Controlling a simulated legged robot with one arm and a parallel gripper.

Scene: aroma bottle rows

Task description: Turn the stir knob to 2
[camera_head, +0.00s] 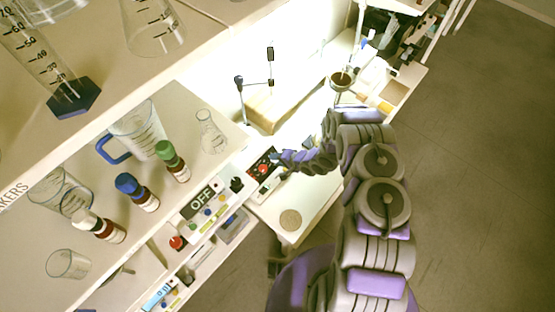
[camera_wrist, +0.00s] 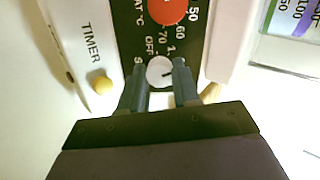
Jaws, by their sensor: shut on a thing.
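The white round stir knob (camera_wrist: 160,71) sits on the dark green control panel (camera_wrist: 130,20) in the wrist view. The labels OFF and 1 show just above it. A dark pointer mark shows on the knob's right side; I cannot tell exactly which setting it points to. My gripper (camera_wrist: 159,78) is shut on the knob, one finger on each side. The label 2 is not visible, perhaps behind the right finger. In the head view my gripper (camera_head: 279,163) is at the panel beside the red heat knob (camera_head: 263,169), and the stir knob is hidden.
The red heat knob (camera_wrist: 168,8) is just above the stir knob. A yellow timer button (camera_wrist: 102,85) is on the left. In the head view, a shelf (camera_head: 215,150) with bottles and beakers (camera_head: 137,128) stands left of my arm. Open floor (camera_head: 480,170) lies to the right.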

